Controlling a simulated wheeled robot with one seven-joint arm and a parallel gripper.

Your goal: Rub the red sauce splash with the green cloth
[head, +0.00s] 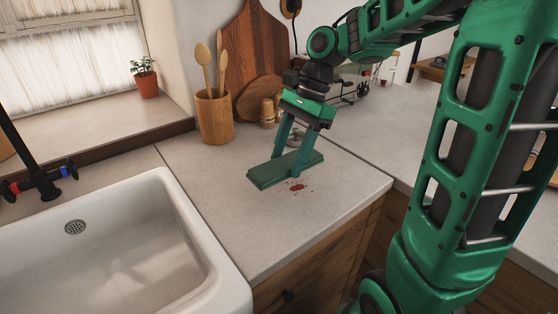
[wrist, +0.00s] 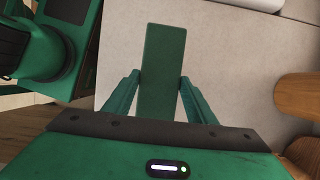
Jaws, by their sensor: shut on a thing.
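The green cloth (head: 285,170) is a flat, folded, oblong pad on or just above the countertop, right of the sink. My gripper (head: 287,168) is shut on the cloth, with one finger on each long side. In the wrist view the cloth (wrist: 163,70) sticks out lengthwise between the fingertips (wrist: 162,82). The red sauce splash (head: 297,187) is a small dark red spot with scattered drops on the counter, just in front of the cloth. I cannot tell whether the cloth covers part of it. The splash does not show in the wrist view.
The white sink (head: 190,225) lies to the left, and the counter's front edge is close to the splash. A wooden utensil pot (head: 214,118), cutting boards (head: 258,50) and small wooden cups (head: 267,112) stand behind. Bare counter (head: 345,180) lies to the right.

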